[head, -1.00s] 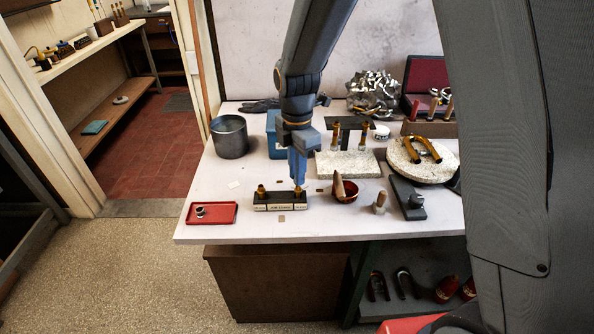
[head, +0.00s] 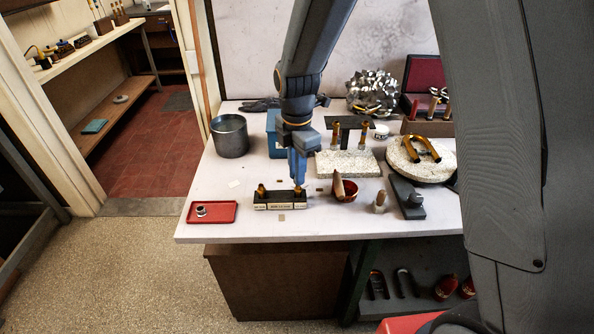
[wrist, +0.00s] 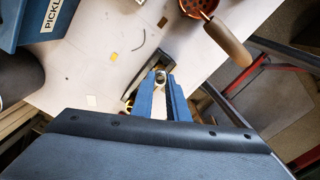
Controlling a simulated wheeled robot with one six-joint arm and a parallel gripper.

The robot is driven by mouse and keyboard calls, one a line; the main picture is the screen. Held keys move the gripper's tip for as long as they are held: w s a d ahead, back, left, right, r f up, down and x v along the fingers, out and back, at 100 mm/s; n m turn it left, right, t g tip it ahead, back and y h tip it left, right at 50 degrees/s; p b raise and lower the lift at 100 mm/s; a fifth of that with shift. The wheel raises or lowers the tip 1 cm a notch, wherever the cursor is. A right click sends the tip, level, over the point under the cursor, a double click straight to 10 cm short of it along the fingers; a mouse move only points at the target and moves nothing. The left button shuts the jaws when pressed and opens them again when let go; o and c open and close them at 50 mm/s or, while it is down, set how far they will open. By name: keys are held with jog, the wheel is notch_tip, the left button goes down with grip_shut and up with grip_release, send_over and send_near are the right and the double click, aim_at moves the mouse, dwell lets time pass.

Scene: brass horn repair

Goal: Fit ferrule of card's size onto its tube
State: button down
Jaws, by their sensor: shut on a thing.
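A black stand (head: 274,206) with pale labels on its front is near the front of the white bench. A short brass tube (head: 261,190) stands upright at its left end. My gripper (head: 299,184) points straight down over the right end, where more brass shows below the fingertips. In the wrist view, my gripper (wrist: 164,82) is shut on a small ring-like ferrule (wrist: 160,76) at the stand's end. I cannot tell whether the ferrule is around the right tube or just above it. The labels are too small to read.
A red tray (head: 225,219) with a silvery ring (head: 201,211) is to the left. A grey can (head: 229,136), a blue bin (wrist: 26,32) and a stone slab (head: 345,169) are farther back.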

jog(key=shift+f+b, duration=0.35)
jog(key=shift+f, duration=1)
dwell(1.4)
jog(key=c, duration=1.2)
grip_release()
jog(key=shift+o, duration=0.2)
jog(key=shift+r, duration=0.1)
jog(key=shift+r+p, duration=2.45)
jog(key=shift+r, duration=1)
